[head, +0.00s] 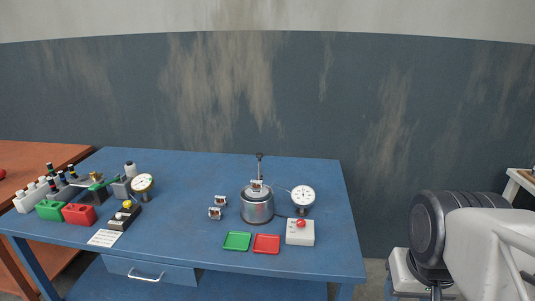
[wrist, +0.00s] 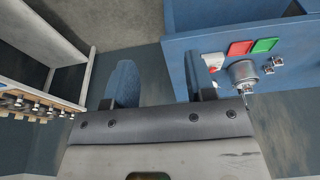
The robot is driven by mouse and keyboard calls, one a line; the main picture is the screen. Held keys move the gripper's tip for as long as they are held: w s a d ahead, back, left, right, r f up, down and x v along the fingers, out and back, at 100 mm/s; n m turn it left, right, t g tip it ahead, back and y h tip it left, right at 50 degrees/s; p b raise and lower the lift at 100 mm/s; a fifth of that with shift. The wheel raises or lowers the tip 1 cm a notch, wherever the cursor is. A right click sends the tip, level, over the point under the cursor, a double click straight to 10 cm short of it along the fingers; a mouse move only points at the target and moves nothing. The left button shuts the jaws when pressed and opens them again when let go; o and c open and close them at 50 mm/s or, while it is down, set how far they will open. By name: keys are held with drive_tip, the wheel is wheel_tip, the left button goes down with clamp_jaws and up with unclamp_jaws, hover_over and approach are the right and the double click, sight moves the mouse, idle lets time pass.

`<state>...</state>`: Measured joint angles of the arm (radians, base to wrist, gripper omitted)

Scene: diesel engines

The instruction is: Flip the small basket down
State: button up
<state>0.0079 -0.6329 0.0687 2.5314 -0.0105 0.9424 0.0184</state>
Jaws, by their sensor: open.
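No object is plainly a small basket. The nearest match is a small silver holder (head: 257,185) on top of a round metal pot (head: 257,208) with an upright dark lever (head: 259,165), mid-table. Two similar small metal pieces (head: 220,200) (head: 215,213) stand left of the pot. In the wrist view the pot (wrist: 243,72) is small and far off, at the upper right.
A green tray (head: 237,241), a red tray (head: 267,244), a white box with a red button (head: 300,232) and a dial gauge (head: 302,197) surround the pot. Green (head: 49,210) and red (head: 79,214) bins stand at left. A shelf (wrist: 40,60) is left in the wrist view.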

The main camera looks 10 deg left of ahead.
drive_tip(key=shift+w+r, duration=0.2)
drive_tip(key=shift+w, duration=0.1)
drive_tip(key=c, duration=0.4)
drive_tip(key=shift+w+a+r+m, duration=0.25)
drive_tip(key=shift+w+r, duration=0.25)
drive_tip(key=shift+w, duration=0.3)
clamp_jaws()
drive_tip(key=w+a+r+m, duration=0.3)
drive_tip(key=w+a+r, duration=0.1)
drive_tip(key=w, duration=0.6)
drive_tip(key=w+a+r+m+g, duration=0.1)
drive_tip(key=w+a+r+m, duration=0.25)
drive_tip(key=w, duration=0.75)
drive_tip(key=w+a+r+m, duration=0.25)
drive_tip(key=w+r, duration=0.25)
drive_tip(key=w, duration=0.5)
drive_tip(key=w+a+f+m, duration=0.2)
drive_tip(key=w+a+m, duration=0.2)
drive_tip(key=w+a, duration=0.7)
drive_tip(key=w+a+f+m+g, duration=0.1)
drive_tip(key=w+a+f+m, duration=0.2)
drive_tip(key=w+a, duration=0.9)
drive_tip(key=shift+w+f+m, duration=0.3)
drive_tip(key=shift+w+m, duration=0.35)
drive_tip(key=shift+w, duration=2.35)
drive_tip(key=shift+a, duration=0.1)
